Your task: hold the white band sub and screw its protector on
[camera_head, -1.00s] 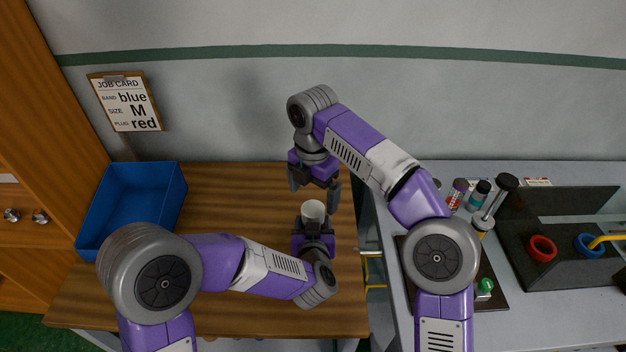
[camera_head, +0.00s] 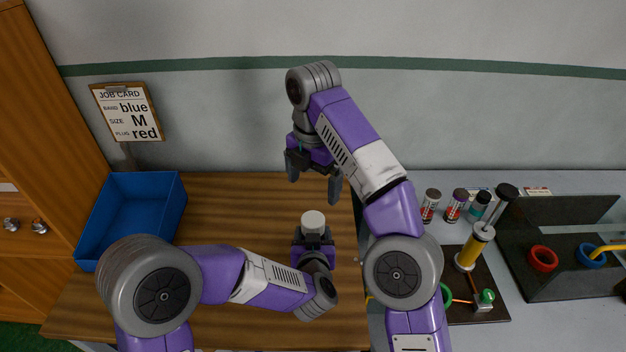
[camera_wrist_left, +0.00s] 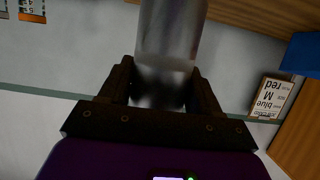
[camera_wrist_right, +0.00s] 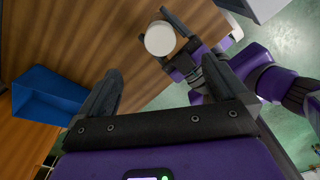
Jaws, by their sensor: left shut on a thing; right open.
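My left gripper (camera_head: 313,240) is shut on a grey cylindrical sub (camera_wrist_left: 172,30), which stands up between its fingers over the table. A round white top (camera_head: 313,220), which looks like the protector, shows at the sub's upper end. The same white top shows in the right wrist view (camera_wrist_right: 160,39). I cannot tell from here how tightly it sits. The sub's coloured band cannot be made out. My right gripper (camera_head: 314,188) is open and empty, above and behind the white top and apart from it.
A blue bin (camera_head: 133,215) stands at the left of the wooden table (camera_head: 225,205). A job card (camera_head: 127,113) hangs on the wall. On the grey bench at right are several small bottles (camera_head: 456,206), a yellow pump-like cylinder (camera_head: 474,245), a red ring (camera_head: 543,258) and a blue ring (camera_head: 590,251).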

